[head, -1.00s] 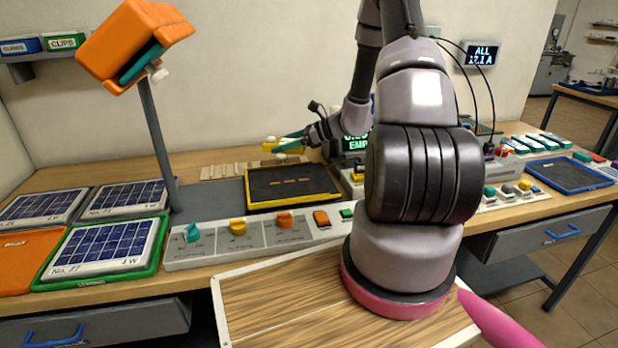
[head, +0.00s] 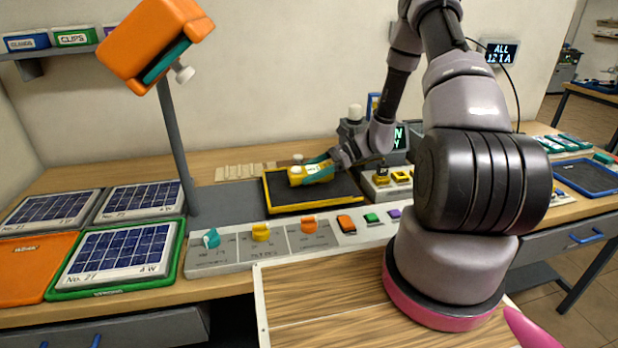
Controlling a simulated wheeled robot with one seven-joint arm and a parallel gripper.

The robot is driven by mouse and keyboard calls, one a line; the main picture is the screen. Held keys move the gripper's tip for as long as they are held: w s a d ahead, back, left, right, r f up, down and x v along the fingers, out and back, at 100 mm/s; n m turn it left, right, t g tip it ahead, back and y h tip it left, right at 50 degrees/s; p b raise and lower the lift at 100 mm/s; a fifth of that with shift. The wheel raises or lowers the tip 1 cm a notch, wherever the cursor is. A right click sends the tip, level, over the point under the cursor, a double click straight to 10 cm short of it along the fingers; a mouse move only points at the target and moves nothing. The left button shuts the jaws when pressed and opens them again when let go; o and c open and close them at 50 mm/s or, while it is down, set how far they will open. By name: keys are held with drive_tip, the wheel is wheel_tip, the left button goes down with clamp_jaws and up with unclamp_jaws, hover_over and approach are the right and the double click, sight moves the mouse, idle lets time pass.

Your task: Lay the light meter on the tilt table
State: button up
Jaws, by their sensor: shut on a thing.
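The light meter (head: 312,173) is a yellow body with a pale round top. My gripper (head: 326,165), with teal fingers, is shut on it. The tilt table (head: 268,195) looks to be the black panel with a yellow rim at the middle of the bench. The meter is over the back-left part of this panel. I cannot tell whether it touches the surface. My arm comes in from the right, and its wrist covers part of the panel's back-right edge.
A control strip with knobs (head: 262,233) runs in front of the panel. An orange lamp (head: 150,45) on a post (head: 176,150) stands to the left, near several solar panels (head: 120,250). A yellow-buttoned box (head: 385,185) stands right of the panel.

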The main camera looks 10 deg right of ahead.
drive_tip(key=shift+f, duration=0.8)
drive_tip(key=shift+f, duration=0.1)
drive_tip(key=o, duration=1.4)
drive_tip(key=shift+o, duration=0.2)
drive_tip(key=shift+d+r, duration=0.2)
drive_tip(key=v, duration=1.1)
drive_tip(key=shift+d+r, duration=0.15)
drive_tip(key=shift+d, duration=0.05)
drive_tip(key=shift+r, duration=0.1)
